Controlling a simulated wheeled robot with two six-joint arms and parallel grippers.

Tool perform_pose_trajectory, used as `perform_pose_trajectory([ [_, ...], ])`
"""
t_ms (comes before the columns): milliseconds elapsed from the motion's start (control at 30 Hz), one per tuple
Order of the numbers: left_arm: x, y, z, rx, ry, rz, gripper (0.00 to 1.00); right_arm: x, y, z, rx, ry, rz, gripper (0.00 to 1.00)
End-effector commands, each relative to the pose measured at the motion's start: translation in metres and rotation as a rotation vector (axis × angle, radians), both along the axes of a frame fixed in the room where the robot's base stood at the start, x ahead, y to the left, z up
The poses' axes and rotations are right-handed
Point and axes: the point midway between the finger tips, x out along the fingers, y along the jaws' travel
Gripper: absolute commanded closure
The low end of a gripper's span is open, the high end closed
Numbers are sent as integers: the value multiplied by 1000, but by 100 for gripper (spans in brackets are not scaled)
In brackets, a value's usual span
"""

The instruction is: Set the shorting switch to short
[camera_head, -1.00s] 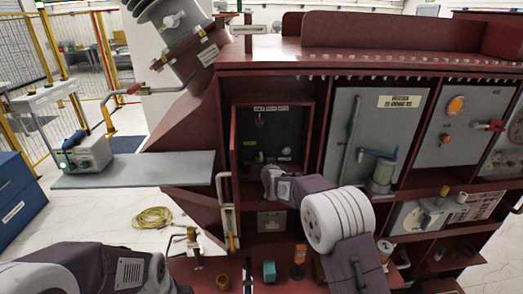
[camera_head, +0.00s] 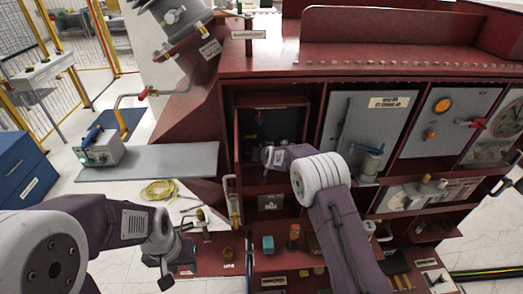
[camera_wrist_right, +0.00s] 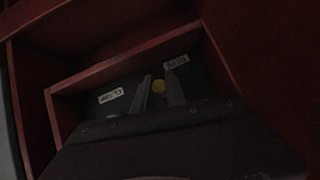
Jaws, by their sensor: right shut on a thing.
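In the head view my right wrist reaches into the recess (camera_head: 272,125) and hides the knob. My left gripper (camera_head: 166,276) hangs low at the left, away from the switch; its jaws are unclear.
The red cabinet (camera_head: 262,82) has grey panels to the right of the recess. A grey shelf (camera_head: 150,162) juts out left with a green-lit device (camera_head: 98,150) on it. A yellow cable coil (camera_head: 160,190) lies on the floor. Small parts stand on the red lower ledge.

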Motion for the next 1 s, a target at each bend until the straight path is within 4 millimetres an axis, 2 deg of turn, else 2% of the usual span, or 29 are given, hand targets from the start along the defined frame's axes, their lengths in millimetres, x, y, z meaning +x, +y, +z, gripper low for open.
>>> perform_pose_trajectory([
  [200, 0, 0, 0, 0, 0, 0, 64, 1, 0, 2, 1, -5, -2, 100],
  [233, 0, 0, 0, 0, 0, 0, 64, 1, 0, 2, 1, -5, -2, 78],
  [300, 0, 0, 0, 0, 0, 0, 64, 1, 0, 2, 1, -5, -2, 63],
  [667, 0, 0, -4, 0, 0, 0, 64, -2, 0, 1, 0, -2, 0, 63],
  [833, 0, 0, -20, 0, 0, 0, 64, -20, -3, 11, 1, -4, 0, 63],
  [1000, 0, 0, -28, 0, 0, 0, 64, -45, -7, 32, 1, -5, 0, 63],
])
